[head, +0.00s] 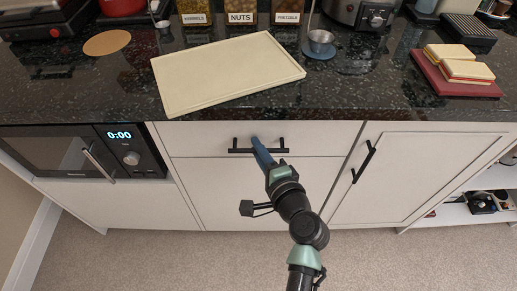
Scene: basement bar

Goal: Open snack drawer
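The drawer (325,135) is a white front just under the counter's edge, and it looks shut. Its black bar handle (238,150) runs level across the middle of the front. My gripper (257,143) is at the middle of this handle, with its blue fingers overlapping the bar in the head view. The fingers hide part of the handle. I cannot tell whether they are around the bar, touching it or just in front of it, or whether they are open or shut.
A microwave (60,150) is at the left, and a white cabinet door (415,170) with a black handle is at the right. On the dark counter (350,95) are a cutting board (228,75), labelled jars (241,12) and sandwiches (465,68). The carpet (160,255) in front is clear.

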